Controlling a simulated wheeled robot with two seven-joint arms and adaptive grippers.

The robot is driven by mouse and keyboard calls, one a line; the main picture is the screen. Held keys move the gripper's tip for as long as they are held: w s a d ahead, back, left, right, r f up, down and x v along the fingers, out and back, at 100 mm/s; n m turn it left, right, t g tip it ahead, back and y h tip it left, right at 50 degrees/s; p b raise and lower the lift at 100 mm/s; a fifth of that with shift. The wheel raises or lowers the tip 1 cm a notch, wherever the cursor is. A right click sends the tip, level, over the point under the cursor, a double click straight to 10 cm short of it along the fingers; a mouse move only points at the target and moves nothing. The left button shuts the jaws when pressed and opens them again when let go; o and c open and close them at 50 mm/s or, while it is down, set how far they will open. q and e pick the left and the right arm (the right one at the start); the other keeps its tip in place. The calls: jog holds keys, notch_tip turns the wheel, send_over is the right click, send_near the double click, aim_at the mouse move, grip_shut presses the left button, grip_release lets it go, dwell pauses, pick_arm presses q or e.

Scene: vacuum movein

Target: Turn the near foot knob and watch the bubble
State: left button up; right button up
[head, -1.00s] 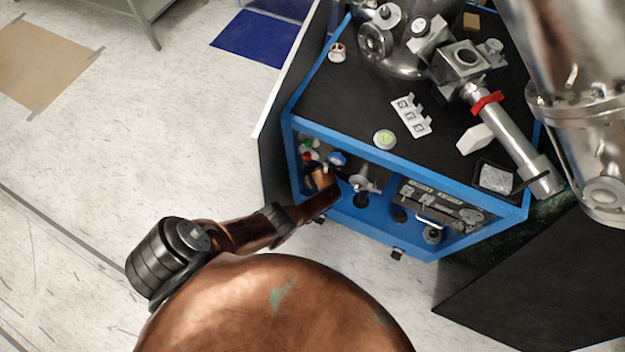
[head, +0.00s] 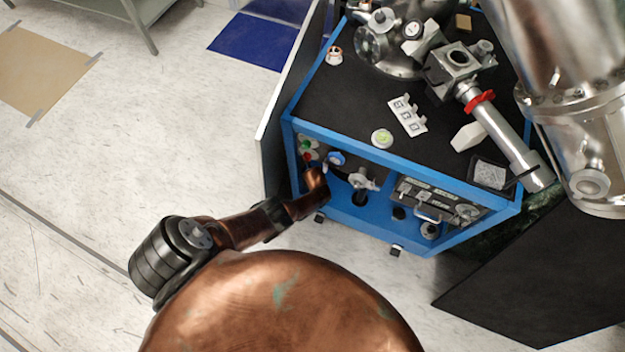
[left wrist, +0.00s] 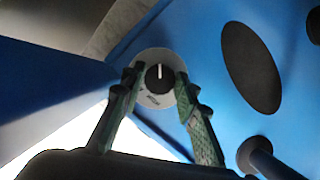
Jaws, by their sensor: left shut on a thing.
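The foot knob (left wrist: 160,77) is black with a white pointer line, on a round grey dial plate against blue metal in the left wrist view. The pointer stands nearly upright in that picture. My left gripper (left wrist: 158,88) is shut on the knob, one green-grey finger on each side. In the head view its fingers are hidden; my copper arm reaches into the left of the blue cart's front. The round bubble level (head: 382,138), with a yellow-green face, lies on the black cart top near the front edge. Its bubble is too small to read. My right gripper is out of view.
The blue-framed cart (head: 455,190) carries a metal chamber, a pipe with a red clamp (head: 479,101) and a white notched plate (head: 408,116). A blue-rimmed gauge (head: 336,158) and a valve (head: 361,179) sit close to my arm. Open floor lies left.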

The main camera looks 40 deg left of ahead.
pick_arm(q)
jog(key=shift+s, duration=0.1)
jog(key=o, duration=1.1)
jog(key=shift+o, duration=0.2)
jog(key=shift+r, duration=0.1)
jog(key=v, duration=0.7)
jog(key=shift+d+r, duration=0.2)
jog(key=shift+r, duration=0.1)
jog(key=shift+s, duration=0.1)
